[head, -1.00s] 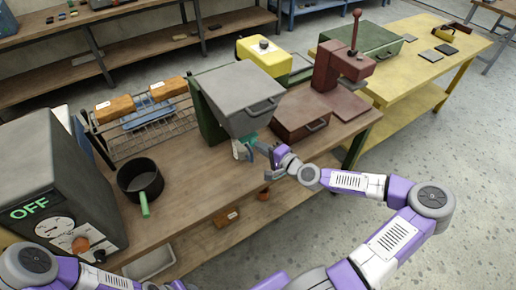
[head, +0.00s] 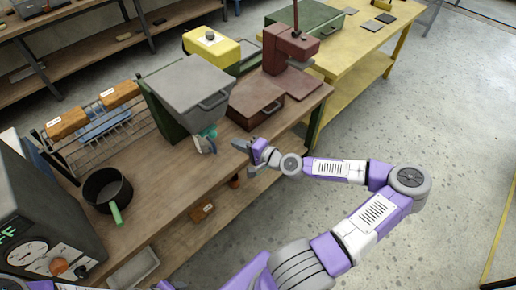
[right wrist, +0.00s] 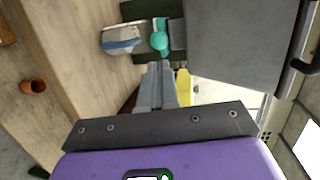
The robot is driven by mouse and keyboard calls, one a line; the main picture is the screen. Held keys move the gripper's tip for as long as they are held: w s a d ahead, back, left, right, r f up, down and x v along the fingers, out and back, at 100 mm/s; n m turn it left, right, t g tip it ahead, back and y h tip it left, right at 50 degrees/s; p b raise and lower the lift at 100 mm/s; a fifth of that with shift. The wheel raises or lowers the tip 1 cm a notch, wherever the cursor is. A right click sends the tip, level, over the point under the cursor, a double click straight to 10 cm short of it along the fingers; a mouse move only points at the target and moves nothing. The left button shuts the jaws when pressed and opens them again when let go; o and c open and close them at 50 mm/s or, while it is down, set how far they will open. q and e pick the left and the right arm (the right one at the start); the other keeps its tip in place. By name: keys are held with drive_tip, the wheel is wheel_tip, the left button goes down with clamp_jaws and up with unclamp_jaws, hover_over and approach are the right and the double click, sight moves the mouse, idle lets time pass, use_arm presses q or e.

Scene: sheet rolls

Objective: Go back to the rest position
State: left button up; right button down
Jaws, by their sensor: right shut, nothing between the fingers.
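My right gripper (head: 240,156) is shut and empty at the front edge of the wooden workbench (head: 170,185), right of and nearer than the grey-lidded box (head: 188,88). In the right wrist view its fingers (right wrist: 156,85) are together with nothing between them. A small teal part (head: 210,133) sits at the front of the grey-lidded box, apart from my fingers. It also shows in the right wrist view (right wrist: 159,42), next to a blue and white piece (right wrist: 121,40). My left gripper is not in view.
A black pan (head: 107,190) with a green handle and a grey control box (head: 50,225) stand at the left. A dark red press (head: 285,70) and a yellow machine (head: 212,50) stand behind. A yellow table (head: 370,50) is at the back right. Open floor lies right.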

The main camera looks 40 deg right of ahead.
drive_tip(key=p+v, duration=0.1)
drive_tip(key=v, duration=0.5)
drive_tip(key=shift+s, duration=0.15)
drive_tip(key=a+f+n+g+y, duration=0.2)
drive_tip(key=a+f+g+y, duration=0.3)
drive_tip(key=a, duration=0.6)
drive_tip(key=a+f+n+g+y, duration=0.1)
drive_tip(key=a+f+n+g, duration=0.15)
drive_tip(key=a+f, duration=0.65)
drive_tip(key=s+a+f+n+g+h, duration=0.2)
drive_tip(key=s+a+f+n+g, duration=0.45)
drive_tip(key=s+a+f, duration=0.2)
drive_tip(key=s+d+f+h, duration=0.1)
drive_tip(key=h, duration=0.1)
drive_tip(key=s+d+f+n+g+h, duration=0.1)
drive_tip(key=d, duration=0.1)
drive_tip(key=shift+s+n+h, duration=0.2)
drive_tip(key=shift+n+h, duration=0.1)
drive_tip(key=shift+h, duration=0.1)
